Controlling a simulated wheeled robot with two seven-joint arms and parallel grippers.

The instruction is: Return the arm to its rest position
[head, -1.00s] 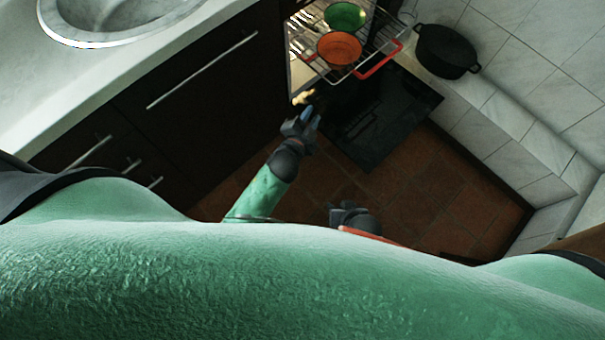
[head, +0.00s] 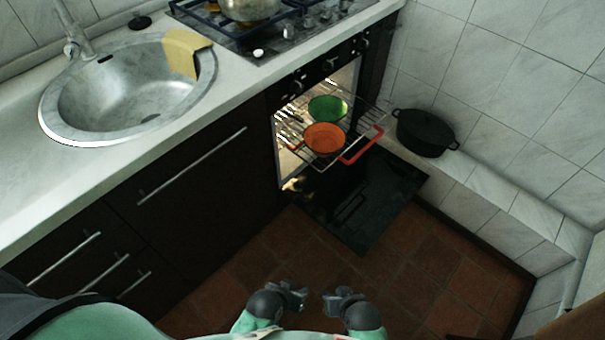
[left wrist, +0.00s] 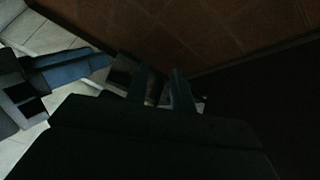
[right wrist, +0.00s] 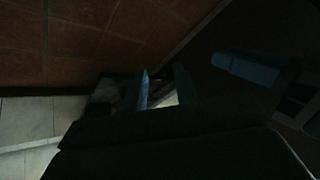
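My left gripper (head: 300,296) and my right gripper (head: 334,300) are side by side low in the head view, close in front of my body and over the brown tiled floor. Both are empty. In the left wrist view the two fingers of my left gripper (left wrist: 163,92) stand apart with a gap between them. In the right wrist view the fingers of my right gripper (right wrist: 162,90) also stand apart. Each wrist view shows part of the other gripper at its side. Both wrist views are dark.
The open oven's rack (head: 305,143) holds an orange bowl (head: 324,138) and a green bowl (head: 328,108); a red handle (head: 362,145) is at its front. The lowered oven door (head: 375,200) juts out. A black pot (head: 425,133) stands on the tiled ledge. Floor before me is clear.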

